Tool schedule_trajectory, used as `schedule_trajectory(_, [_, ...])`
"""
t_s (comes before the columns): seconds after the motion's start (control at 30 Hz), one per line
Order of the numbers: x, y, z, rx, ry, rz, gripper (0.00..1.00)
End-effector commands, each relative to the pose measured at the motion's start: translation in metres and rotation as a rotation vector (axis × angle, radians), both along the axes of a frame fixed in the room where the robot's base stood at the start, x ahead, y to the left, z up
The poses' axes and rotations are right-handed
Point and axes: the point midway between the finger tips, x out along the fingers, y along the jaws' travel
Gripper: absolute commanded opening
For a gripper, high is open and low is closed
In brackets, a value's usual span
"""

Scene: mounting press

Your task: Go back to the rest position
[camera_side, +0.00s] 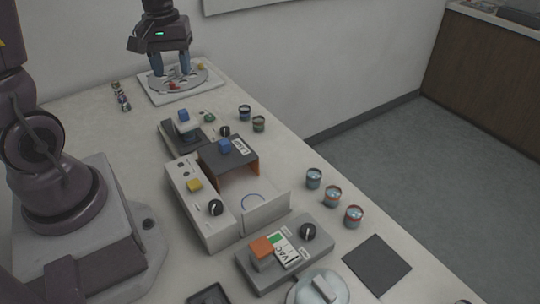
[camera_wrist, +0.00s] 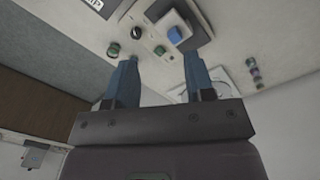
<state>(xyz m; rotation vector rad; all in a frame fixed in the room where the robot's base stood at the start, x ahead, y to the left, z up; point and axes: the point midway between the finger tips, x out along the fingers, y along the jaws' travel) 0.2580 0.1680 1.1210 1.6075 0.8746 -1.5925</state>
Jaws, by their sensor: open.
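My gripper (camera_side: 172,70) is above the round grey plate (camera_side: 199,86) at the far end of the table in the side view. Its two blue fingers are apart, with nothing seen between them. The wrist view also shows my gripper (camera_wrist: 160,68) with its fingers spread and empty. Part of the round plate is behind the right finger there. Small red and yellow pieces lie on the plate. I cannot tell whether the fingertips touch anything.
The press box (camera_side: 217,190) with a dark cover stands mid-table. A grey control unit (camera_side: 285,255) with an orange block is nearer. Several small jars (camera_side: 333,196) line the right edge. A dark square mat (camera_side: 376,264) lies front right. Small cylinders (camera_side: 121,96) stand at the back left.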

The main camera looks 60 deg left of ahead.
Motion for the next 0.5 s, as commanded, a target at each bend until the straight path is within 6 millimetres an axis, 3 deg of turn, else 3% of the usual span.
schedule_trajectory(0.3, [-0.027, -0.101, 0.062, 0.124, -0.191, -0.644, 0.49])
schedule_trajectory(0.5, [-0.053, -0.146, 0.086, 0.221, -0.330, -0.901, 0.49])
